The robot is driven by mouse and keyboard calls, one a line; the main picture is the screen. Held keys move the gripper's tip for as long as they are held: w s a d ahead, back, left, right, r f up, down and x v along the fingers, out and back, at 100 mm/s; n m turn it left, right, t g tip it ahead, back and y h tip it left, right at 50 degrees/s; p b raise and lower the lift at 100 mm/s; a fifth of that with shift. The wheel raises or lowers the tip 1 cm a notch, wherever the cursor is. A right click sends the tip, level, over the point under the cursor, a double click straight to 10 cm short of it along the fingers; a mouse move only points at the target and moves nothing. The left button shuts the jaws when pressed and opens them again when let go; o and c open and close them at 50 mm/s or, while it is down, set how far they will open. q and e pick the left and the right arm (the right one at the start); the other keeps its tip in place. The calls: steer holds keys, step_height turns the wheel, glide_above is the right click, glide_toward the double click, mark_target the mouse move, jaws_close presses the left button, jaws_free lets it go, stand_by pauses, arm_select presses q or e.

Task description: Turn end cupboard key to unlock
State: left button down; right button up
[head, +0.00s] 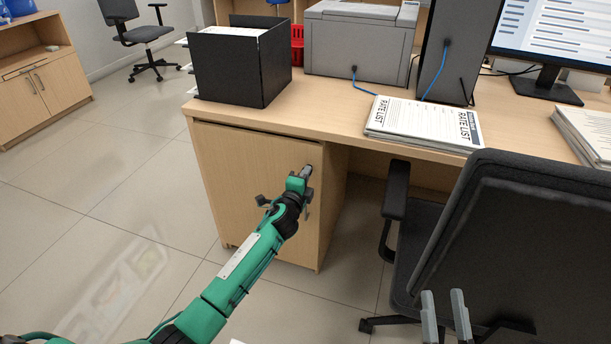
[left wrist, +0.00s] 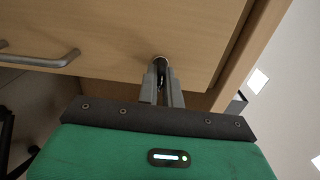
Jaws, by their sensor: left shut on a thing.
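The end cupboard (head: 235,165) is a light wood door under the left end of the counter. My left gripper (head: 306,171) reaches its upper right corner. In the left wrist view, the gripper (left wrist: 162,82) has its two grey fingers closed around a small dark key (left wrist: 161,70) at a round metal lock in the cupboard door (left wrist: 120,45). The fingers cover most of the key, so its turn angle is hard to tell. My right gripper (head: 445,312) shows at the bottom right of the head view, its two fingers apart with nothing between them.
A metal bar handle (left wrist: 40,58) is on the door in the left wrist view. An office chair (head: 500,240) stands right of the cupboard. On the counter are a black file box (head: 235,68), a printer (head: 355,45) and rate lists (head: 425,122).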

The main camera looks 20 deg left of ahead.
arm_select(q)
steer(key=c, duration=1.6)
jaws_free()
steer(key=shift+o, duration=0.2)
steer(key=shift+s, duration=0.15)
